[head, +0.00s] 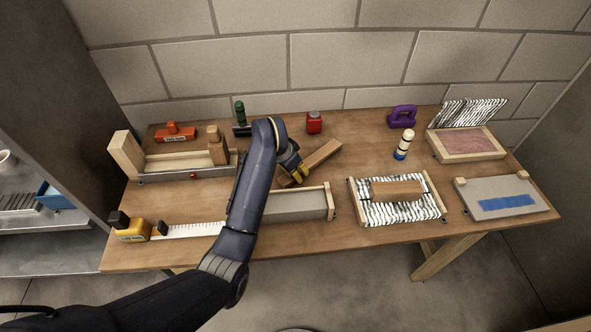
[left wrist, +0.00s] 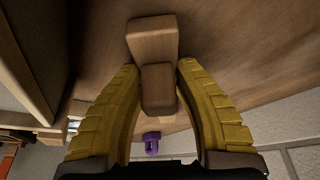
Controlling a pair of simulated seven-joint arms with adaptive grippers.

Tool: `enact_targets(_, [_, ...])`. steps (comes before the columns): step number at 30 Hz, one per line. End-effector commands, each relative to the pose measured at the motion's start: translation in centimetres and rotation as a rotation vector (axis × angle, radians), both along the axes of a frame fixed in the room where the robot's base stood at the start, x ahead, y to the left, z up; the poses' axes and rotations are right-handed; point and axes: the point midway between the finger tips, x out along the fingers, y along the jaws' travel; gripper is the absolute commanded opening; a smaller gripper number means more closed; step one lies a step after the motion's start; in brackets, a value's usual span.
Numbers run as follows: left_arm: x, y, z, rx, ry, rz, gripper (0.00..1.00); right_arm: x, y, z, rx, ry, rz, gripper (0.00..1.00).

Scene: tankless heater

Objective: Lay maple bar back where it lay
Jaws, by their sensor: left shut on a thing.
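The maple bar (head: 322,155) is a plain wooden bar, slanting up to the right over the middle of the table in the head view. My left gripper (head: 292,174), with yellow fingers, is shut on it near its lower left end. In the left wrist view the bar (left wrist: 158,90) lies between the two yellow fingers (left wrist: 158,68). I cannot tell whether the bar touches the table. The arm hides part of the table's middle. Another wooden block (head: 397,190) lies on a zebra-striped tray (head: 365,217). My right gripper is not in view.
A grey box (head: 300,206) with wooden ends stands in front of the bar. A wooden fixture (head: 125,155) is at left. A red jar (head: 314,122), a purple object (head: 402,116) and a striped bottle (head: 402,146) stand behind and right. Bare table (head: 365,160) shows right of the bar.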

Motion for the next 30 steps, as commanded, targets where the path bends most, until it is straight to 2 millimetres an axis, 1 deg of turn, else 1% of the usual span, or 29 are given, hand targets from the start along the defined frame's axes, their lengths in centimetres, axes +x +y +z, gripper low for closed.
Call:
enact_targets(4, [0.0,0.0,-0.2,0.000,0.000,0.000,0.00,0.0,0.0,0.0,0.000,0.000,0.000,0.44])
enact_targets(5, [0.0,0.0,-0.2,-0.001,-0.001,0.000,0.35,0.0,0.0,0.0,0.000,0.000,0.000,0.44])
enact_targets(9, [0.0,0.0,-0.2,0.000,0.000,0.000,0.52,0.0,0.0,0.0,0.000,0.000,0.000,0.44])
enact_targets(11, [0.0,0.0,-0.2,0.000,0.000,0.000,0.58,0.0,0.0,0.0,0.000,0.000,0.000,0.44])
enact_targets(23, [0.0,0.0,-0.2,0.000,0.000,0.000,0.58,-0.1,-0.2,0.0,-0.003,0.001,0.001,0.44])
enact_targets(26, [-0.1,0.1,0.2,0.000,0.000,0.000,0.58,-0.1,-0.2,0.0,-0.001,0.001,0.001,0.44])
enact_targets(30, [-0.4,0.5,1.5,0.001,-0.002,0.001,0.58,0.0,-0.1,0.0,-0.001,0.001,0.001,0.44])
